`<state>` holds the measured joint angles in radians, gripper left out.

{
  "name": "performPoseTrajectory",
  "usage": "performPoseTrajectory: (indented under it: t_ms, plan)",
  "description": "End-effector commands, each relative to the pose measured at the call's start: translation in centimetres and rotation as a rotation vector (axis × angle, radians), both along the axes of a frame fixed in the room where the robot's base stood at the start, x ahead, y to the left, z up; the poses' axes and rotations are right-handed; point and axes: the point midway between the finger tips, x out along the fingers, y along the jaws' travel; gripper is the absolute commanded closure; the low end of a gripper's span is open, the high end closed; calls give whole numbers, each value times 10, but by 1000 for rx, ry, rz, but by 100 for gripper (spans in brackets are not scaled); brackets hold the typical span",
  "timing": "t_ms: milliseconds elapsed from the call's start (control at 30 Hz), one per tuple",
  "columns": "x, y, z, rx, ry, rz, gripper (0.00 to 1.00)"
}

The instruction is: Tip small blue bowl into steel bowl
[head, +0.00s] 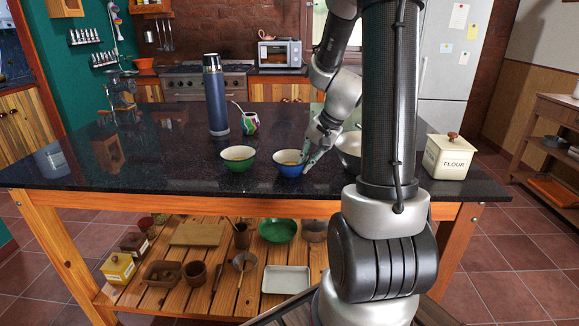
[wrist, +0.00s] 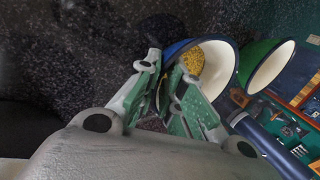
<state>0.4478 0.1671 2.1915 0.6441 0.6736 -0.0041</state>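The small blue bowl (head: 289,168) stands on the dark counter. In the wrist view the blue bowl (wrist: 220,62) holds a yellow, grainy heap. My gripper (head: 307,164) is at the bowl's right side, pointing down. In the wrist view my gripper (wrist: 164,68) has its two fingertips at the bowl's rim, a small gap between them, with blue wall showing in the gap. I see no firm pinch on the wall. The steel bowl (head: 348,150) stands to the right, partly hidden behind my arm column.
A green bowl (head: 238,157) stands close to the left of the blue bowl. A flour box (head: 449,156) is at the right.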

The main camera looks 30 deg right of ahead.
Motion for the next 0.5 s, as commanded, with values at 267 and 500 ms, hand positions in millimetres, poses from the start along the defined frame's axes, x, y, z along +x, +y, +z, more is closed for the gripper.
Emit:
performPoseTrajectory:
  t_ms: [267, 500]
  plan:
    - [0, 0, 5, -1, -1, 0, 100]
    - [0, 0, 27, -2, -2, 1, 100]
